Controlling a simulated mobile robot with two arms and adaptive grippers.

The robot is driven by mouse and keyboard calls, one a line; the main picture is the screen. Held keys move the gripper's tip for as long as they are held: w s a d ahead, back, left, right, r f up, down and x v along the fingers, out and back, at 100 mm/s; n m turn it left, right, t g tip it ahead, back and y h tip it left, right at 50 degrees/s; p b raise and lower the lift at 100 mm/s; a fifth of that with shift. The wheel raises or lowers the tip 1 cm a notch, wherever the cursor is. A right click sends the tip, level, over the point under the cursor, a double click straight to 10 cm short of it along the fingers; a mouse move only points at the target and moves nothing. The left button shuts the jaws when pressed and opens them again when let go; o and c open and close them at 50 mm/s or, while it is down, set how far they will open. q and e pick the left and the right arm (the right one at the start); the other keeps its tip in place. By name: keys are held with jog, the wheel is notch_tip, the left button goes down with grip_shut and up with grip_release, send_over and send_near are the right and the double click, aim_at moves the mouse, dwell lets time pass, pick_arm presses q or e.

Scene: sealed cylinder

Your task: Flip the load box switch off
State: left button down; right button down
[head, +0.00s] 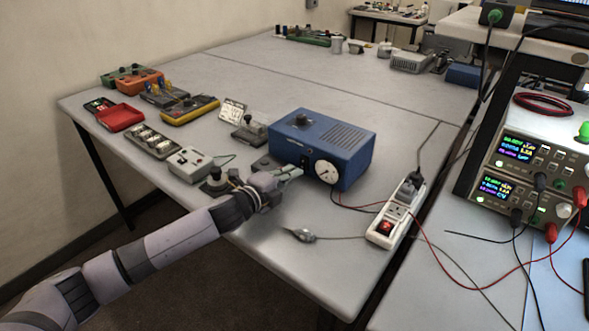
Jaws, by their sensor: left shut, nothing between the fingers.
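The blue load box (326,142) stands near the front edge of the table, with a black knob on top, vents and a round white dial (327,172) on its front. A small dark switch-like part (304,161) shows on its front, left of the dial; its position is too small to tell. My left gripper (297,171) is shut and empty, its fingertips close in front of the box just below that part. Whether they touch the box I cannot tell. My right gripper is not in view.
A white power strip (390,226) with a red switch and plug lies right of the box. Several meters and small boxes line the table's left side, including a yellow multimeter (190,110). Stacked power supplies (522,177) with red and black leads stand at right.

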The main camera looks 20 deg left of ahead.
pick_arm(q)
jog(key=shift+x, duration=0.9)
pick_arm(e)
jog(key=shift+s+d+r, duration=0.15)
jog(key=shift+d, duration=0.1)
pick_arm(q)
jog(key=shift+f, duration=0.15)
jog(key=b, duration=0.3)
jog(key=shift+w+d+f+t, duration=0.1)
jog(key=shift+w+f+t, duration=0.05)
jog(key=shift+f+t, duration=0.25)
jog(key=shift+r+p, duration=0.35)
jog(key=shift+r, duration=0.15)
jog(key=v, duration=1.2)
jog(key=shift+f, duration=0.1)
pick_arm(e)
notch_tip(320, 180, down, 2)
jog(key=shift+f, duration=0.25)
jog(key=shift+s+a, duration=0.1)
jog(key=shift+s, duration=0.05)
